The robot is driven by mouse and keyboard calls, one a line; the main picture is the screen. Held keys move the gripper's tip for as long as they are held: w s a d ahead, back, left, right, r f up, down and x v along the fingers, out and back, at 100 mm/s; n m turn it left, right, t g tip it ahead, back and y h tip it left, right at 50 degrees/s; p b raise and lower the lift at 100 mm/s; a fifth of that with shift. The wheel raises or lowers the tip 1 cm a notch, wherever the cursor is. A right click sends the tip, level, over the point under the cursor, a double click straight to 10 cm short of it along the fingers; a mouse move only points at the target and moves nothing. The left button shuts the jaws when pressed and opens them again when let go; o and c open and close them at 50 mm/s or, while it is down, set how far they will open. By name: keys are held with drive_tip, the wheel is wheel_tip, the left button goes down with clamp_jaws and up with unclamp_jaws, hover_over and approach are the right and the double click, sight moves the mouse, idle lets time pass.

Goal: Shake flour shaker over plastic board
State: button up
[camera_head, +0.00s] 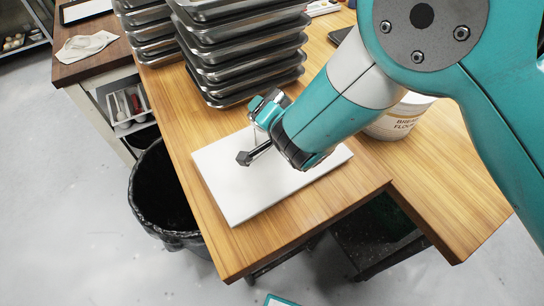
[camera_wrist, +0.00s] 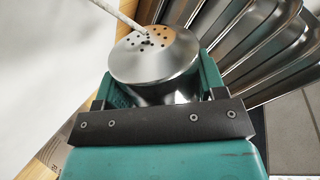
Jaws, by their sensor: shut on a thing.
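The flour shaker (camera_wrist: 155,62) is a metal can with a round lid pierced by small holes, seen close in the wrist view. My gripper (camera_wrist: 158,85) is shut on it, with a teal finger on each side. A thin pale streak runs from the lid's holes to the upper left and looks like falling flour. In the head view my gripper (camera_head: 266,110) is above the back part of the white plastic board (camera_head: 237,193), which lies flat on the wooden table. My arm hides part of the board and most of the shaker.
Stacked metal trays (camera_head: 245,60) stand close behind the board. A white bread flour tub (camera_head: 388,128) stands to the right, partly behind my arm. A black-lined bin (camera_head: 165,205) is on the floor left of the table (camera_head: 420,165). Bare wood lies right of the board.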

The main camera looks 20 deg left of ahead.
drive_tip(key=shift+s+a, duration=0.15)
drive_tip(key=shift+a, duration=0.25)
drive_tip(key=shift+r, duration=0.1)
drive_tip(key=shift+r, duration=0.1)
drive_tip(key=shift+d+r+m+g+p, duration=0.1)
drive_tip(key=shift+r+m+g+p, duration=0.4)
drive_tip(key=shift+r+p, duration=0.45)
drive_tip(key=r+m+g, duration=0.1)
drive_tip(key=r+m+y+p, duration=0.1)
drive_tip(key=shift+w+r+m+g, duration=0.1)
drive_tip(key=shift+w+m+g, duration=0.1)
drive_tip(key=shift+m+g, duration=0.15)
drive_tip(key=shift+r+m+g+y, duration=0.6)
drive_tip(key=shift+r+m+g, duration=0.25)
drive_tip(key=shift+r, duration=0.05)
drive_tip(key=shift+s+r+m+g, duration=0.15)
drive_tip(key=shift+r+m+g, duration=0.15)
drive_tip(key=shift+r+m, duration=0.15)
